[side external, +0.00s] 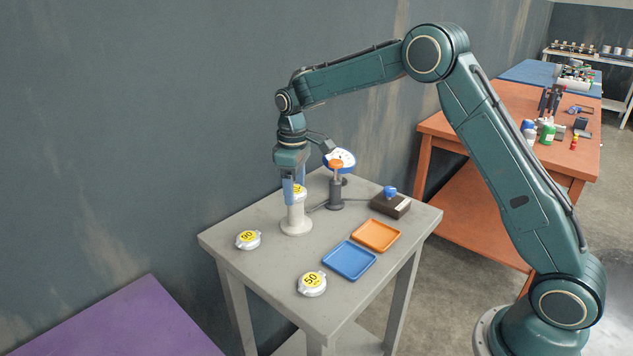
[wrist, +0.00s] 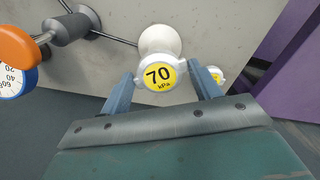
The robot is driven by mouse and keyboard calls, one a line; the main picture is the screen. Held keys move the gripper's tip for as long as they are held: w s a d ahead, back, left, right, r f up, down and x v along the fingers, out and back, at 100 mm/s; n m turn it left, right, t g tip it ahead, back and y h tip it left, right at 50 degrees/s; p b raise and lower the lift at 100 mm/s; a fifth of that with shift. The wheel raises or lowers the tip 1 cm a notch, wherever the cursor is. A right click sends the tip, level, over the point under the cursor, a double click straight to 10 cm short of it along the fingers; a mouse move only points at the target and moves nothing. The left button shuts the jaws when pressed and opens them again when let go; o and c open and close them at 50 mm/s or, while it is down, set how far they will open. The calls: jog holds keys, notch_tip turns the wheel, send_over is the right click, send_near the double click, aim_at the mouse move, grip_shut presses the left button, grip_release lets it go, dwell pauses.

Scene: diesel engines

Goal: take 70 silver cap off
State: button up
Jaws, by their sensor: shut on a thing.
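The silver cap with a yellow "70 kPa" label (wrist: 160,76) is between the two blue fingers of my gripper (wrist: 162,73) in the wrist view. My gripper is shut on the cap's sides. In the side view the cap (side external: 299,191) is partly hidden by a finger of my gripper (side external: 294,188). It is at the top of the white post (side external: 296,219), which also shows behind the cap in the wrist view (wrist: 160,39). I cannot tell whether the cap still touches the post.
A cap marked 90 (side external: 248,239) and a cap marked 50 (side external: 312,283) lie on the grey table (side external: 275,262). A blue tray (side external: 349,260), an orange tray (side external: 376,235), a dark box (side external: 390,205) and an orange-topped pump (side external: 336,185) with a dial gauge (side external: 342,158) stand nearby.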

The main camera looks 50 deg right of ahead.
aim_at(295, 190)
jog(key=shift+r, duration=0.2)
jog(key=shift+r, duration=2.9)
